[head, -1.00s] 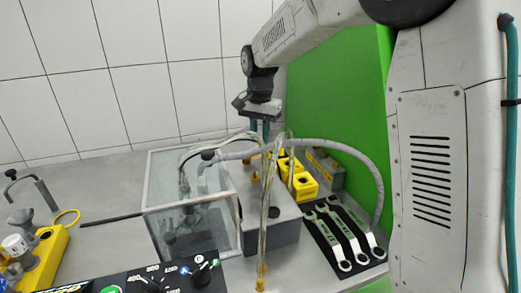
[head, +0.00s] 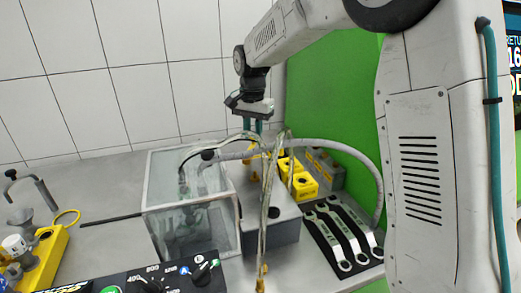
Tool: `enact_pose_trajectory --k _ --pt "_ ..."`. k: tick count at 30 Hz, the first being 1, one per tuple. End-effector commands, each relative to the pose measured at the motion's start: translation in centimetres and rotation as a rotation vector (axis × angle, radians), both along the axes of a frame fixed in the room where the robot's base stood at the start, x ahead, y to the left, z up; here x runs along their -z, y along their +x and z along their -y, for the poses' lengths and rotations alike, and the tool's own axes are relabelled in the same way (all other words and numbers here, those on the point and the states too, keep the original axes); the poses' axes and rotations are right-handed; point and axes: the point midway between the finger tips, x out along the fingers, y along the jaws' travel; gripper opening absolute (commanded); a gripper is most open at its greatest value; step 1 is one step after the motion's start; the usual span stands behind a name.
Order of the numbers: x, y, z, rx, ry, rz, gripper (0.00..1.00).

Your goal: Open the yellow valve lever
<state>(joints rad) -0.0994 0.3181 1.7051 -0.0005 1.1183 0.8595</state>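My gripper (head: 252,127) hangs from the arm at the upper middle, with its two teal fingers pointing down. A narrow gap shows between the fingers and nothing is seen in it, so it looks open. It is above the hoses and the grey box. A small yellow part (head: 254,150) shows just below the fingertips, partly hidden by the hoses. I cannot tell whether it is the valve lever, nor whether the fingers touch it.
A clear tank (head: 165,215) stands left of the grey box (head: 286,218). Grey hoses (head: 335,152) arch over the box. Wrenches lie on a black mat (head: 322,233) at right. A control panel (head: 135,283) is in front. A yellow block (head: 47,252) with fittings is at far left.

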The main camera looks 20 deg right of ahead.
Motion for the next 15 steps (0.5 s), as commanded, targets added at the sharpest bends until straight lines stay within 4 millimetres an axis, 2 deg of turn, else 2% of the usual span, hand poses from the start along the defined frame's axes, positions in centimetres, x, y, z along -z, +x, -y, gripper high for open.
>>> enact_pose_trajectory --k 7,15 --pt "0.0 0.6 -1.2 -0.001 0.001 0.0 0.12" --pt "0.0 0.7 -1.3 0.0 0.001 0.001 0.11"
